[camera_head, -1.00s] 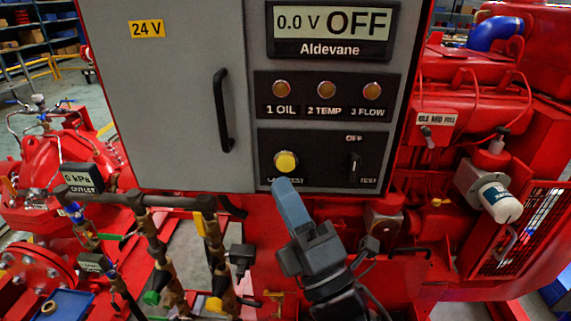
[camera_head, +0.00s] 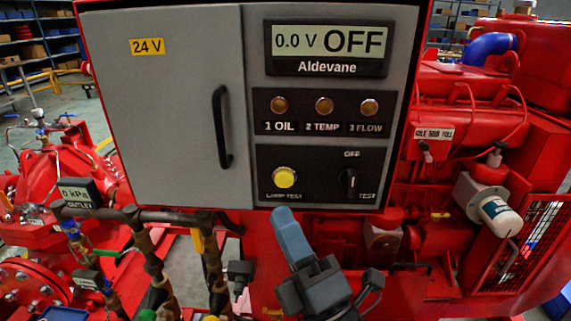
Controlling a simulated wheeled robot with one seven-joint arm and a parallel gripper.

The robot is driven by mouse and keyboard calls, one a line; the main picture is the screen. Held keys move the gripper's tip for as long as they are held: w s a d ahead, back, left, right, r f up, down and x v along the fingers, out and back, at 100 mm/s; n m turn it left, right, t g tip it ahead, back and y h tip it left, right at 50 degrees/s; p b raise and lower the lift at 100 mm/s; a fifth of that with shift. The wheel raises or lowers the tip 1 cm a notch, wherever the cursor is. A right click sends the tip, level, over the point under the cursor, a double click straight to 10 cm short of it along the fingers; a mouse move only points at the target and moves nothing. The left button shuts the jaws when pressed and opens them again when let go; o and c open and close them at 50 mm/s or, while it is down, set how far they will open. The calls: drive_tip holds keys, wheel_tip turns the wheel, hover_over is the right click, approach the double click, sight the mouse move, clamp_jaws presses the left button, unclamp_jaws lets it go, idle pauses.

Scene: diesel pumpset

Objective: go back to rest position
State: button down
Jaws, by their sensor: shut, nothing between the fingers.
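My gripper (camera_head: 284,217) is at the lower middle of the head view. Its blue fingers are together and hold nothing. The fingertips are just below the grey control panel (camera_head: 180,110), apart from the yellow lamp test button (camera_head: 284,178) in the picture. The black OFF/TEST switch (camera_head: 349,182) is to the right of the button. The display (camera_head: 327,41) reads 0.0 V OFF. The three round lamps above the button, such as the middle one (camera_head: 324,105), look unlit.
Dark pipes with valves (camera_head: 150,262) and an outlet gauge (camera_head: 77,194) stand to the left of my gripper. The red engine (camera_head: 455,100) with a white filter (camera_head: 497,214) is to the right. The panel's door handle (camera_head: 221,127) sticks out above left.

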drive_tip(key=s+d+f+m+g+h, duration=0.1)
drive_tip(key=s+d+f+m+h, duration=0.4)
drive_tip(key=s+d+f+m, duration=0.5)
drive_tip(key=s+d+f+m+g+h, duration=0.25)
drive_tip(key=s+d+m+h, duration=0.5)
drive_tip(key=s, duration=0.65)
drive_tip(key=s+d+m+g, duration=0.2)
drive_tip(key=s+d+m, duration=0.2)
drive_tip(key=s+m, duration=0.4)
drive_tip(key=v, duration=0.3)
drive_tip(key=shift+d+f, duration=0.15)
drive_tip(key=shift+d, duration=0.1)
